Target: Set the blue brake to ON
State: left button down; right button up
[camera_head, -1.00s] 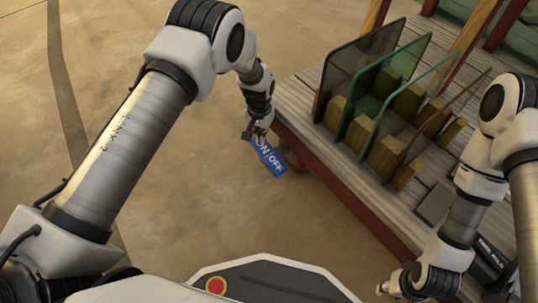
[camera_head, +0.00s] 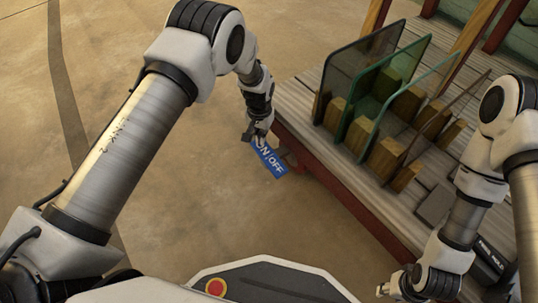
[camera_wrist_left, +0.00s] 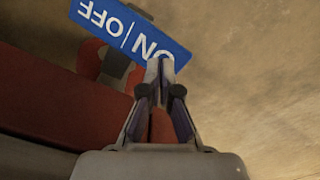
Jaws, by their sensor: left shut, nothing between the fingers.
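The blue brake plate (camera_head: 270,161), marked ON/OFF in white, sticks out beside the cart's near left corner, low above the floor. My left gripper (camera_head: 254,141) is shut and empty at the plate's ON end, covering part of the lettering. In the left wrist view the plate (camera_wrist_left: 117,22) appears upside down at the top. The shut fingertips (camera_wrist_left: 159,70) overlap its ON end; I cannot tell whether they touch it. Red and dark grey parts (camera_wrist_left: 93,60) show beside the plate. My right gripper (camera_head: 386,290) is low at the right, its fingers too small to read.
The wooden-topped cart (camera_head: 310,150) with a red frame (camera_head: 345,195) stands right of the left gripper. It carries upright glass panes (camera_head: 357,75) between wooden blocks (camera_head: 388,158). Bare floor (camera_head: 200,190) lies left of the cart.

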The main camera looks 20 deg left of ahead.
pick_arm(q)
jog(key=shift+f+b, duration=0.85)
jog(key=shift+f, duration=0.8)
dwell(0.6)
notch_tip(320, 180, up, 7)
jog(key=p, duration=0.6)
jog(key=shift+r+p, duration=0.2)
jog(key=shift+p, duration=0.15)
jog(key=shift+f, duration=0.1)
